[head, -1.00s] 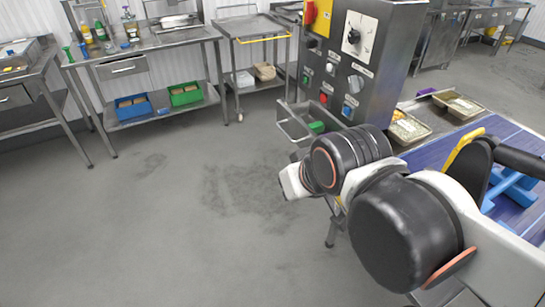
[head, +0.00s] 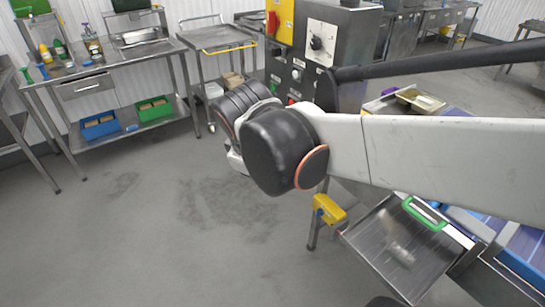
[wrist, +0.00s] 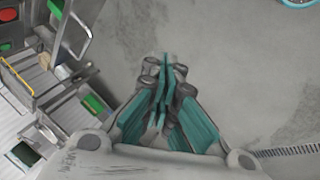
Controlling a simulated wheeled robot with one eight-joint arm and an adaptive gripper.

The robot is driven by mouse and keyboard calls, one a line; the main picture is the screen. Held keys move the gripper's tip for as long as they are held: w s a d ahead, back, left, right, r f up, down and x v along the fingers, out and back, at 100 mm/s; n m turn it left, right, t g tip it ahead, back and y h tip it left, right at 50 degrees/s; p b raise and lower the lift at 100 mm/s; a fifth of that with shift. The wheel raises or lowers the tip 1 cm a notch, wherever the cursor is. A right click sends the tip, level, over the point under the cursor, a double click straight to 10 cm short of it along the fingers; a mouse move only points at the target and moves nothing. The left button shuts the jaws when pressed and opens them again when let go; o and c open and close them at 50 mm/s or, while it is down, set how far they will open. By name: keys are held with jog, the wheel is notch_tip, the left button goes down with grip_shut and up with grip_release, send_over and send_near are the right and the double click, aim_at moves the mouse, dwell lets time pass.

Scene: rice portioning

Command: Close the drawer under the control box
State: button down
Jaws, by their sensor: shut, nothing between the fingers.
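The control box (head: 335,38) stands right of centre in the head view, with its dial, red switch and buttons. My arm hides the space under it there. In the wrist view the drawer (wrist: 78,35) shows at the upper left as an open metal frame, sticking out beside the box's red and green buttons. A green item (wrist: 56,6) is at its upper end. My gripper (wrist: 165,68) is shut and empty, its teal fingers together over the grey floor. It is to the right of the drawer and apart from it in the picture. My arm hides the fingers in the head view.
A metal tray (head: 385,255) with a green handle is at the lower right, beside a yellow block (head: 328,209). A steel table (head: 110,62) with blue and green bins and a trolley (head: 215,42) stand at the back. The floor at left is clear.

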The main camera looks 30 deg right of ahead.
jog(key=w+d+f+n+g+h, duration=0.2)
jog(key=w+f+n+h, duration=0.15)
jog(key=w+n, duration=0.3)
jog(key=w+d+f+n+g+h, duration=0.25)
jog(key=w+f+n, duration=0.2)
jog(key=w, duration=0.25)
jog(key=d+f+b, duration=0.3)
jog(key=d+f, duration=0.3)
jog(key=d, duration=0.4)
jog(key=shift+w+d+b, duration=0.25)
jog(key=shift+d+b, duration=0.15)
jog(key=shift+f+t, duration=0.1)
jog(key=shift+t, duration=0.15)
jog(key=d, duration=1.1)
jog(key=shift+w, duration=0.25)
jog(key=shift+d, duration=0.1)
